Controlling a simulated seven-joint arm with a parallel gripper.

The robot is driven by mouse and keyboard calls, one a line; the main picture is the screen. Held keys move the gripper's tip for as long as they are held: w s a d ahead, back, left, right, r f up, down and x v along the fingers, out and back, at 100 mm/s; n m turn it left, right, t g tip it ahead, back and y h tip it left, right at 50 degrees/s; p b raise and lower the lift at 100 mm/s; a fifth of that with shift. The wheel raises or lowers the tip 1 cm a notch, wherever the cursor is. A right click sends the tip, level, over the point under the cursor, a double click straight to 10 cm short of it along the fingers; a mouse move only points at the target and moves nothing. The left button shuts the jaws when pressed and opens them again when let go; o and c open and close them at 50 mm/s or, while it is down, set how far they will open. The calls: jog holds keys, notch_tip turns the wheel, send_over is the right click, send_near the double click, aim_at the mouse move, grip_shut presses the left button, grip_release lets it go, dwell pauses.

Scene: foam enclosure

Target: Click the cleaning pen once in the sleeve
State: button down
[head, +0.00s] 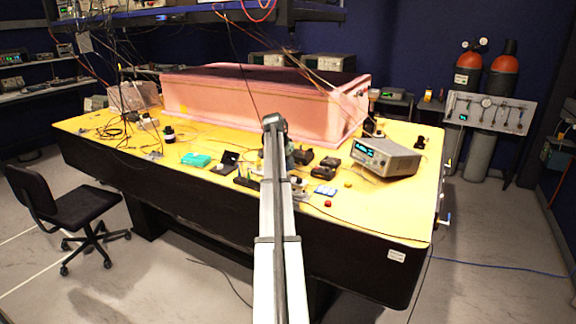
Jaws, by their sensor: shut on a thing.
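My arm rises from the bottom edge over the yellow table (380,205) in the head view, with its dark upper end in front of the pink foam enclosure. My gripper is hidden behind the arm, so its fingers and anything between them do not show. I cannot make out the cleaning pen or the sleeve among the small items around the arm.
A pink foam enclosure (210,98) fills the table's back. A grey instrument (395,158) stands at the right. Several small black blocks (330,162), a teal box (196,160) and a red button (328,204) lie near the arm. The front right tabletop is clear.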

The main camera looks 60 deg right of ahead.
jog(key=shift+r, duration=2.7)
